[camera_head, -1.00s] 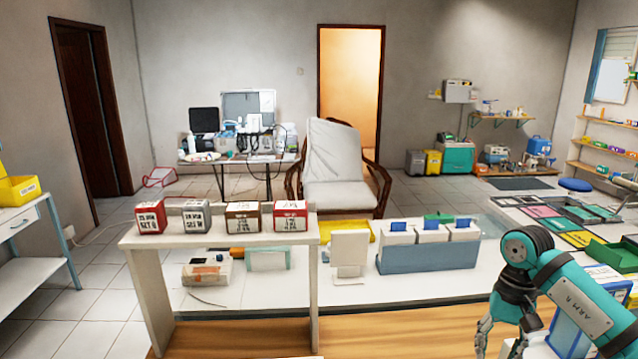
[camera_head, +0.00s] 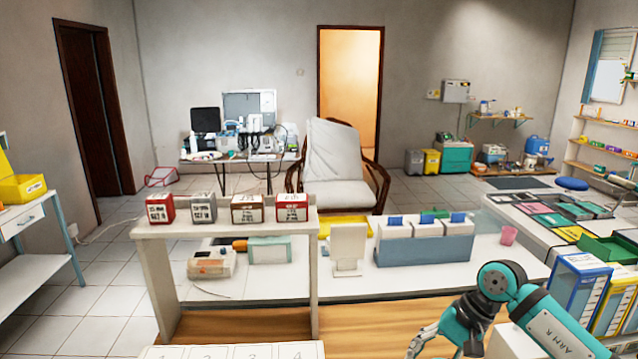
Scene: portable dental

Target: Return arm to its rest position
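My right arm, teal and dark grey, comes in at the lower right. Its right gripper (camera_head: 424,342) hangs low at the bottom edge, in front of the wooden counter front. Its grey fingers are seen from the side and partly cut off, so I cannot tell whether they are open or shut. No object shows in them. My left arm and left gripper are not in view.
A white shelf (camera_head: 228,225) carries red, grey and brown boxes. A blue bin (camera_head: 424,250), a white stand (camera_head: 347,248) and a pink cup (camera_head: 508,235) are on the white counter. Tall blue-and-white boxes (camera_head: 578,285) stand close to my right arm. A numbered white panel (camera_head: 235,351) is below.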

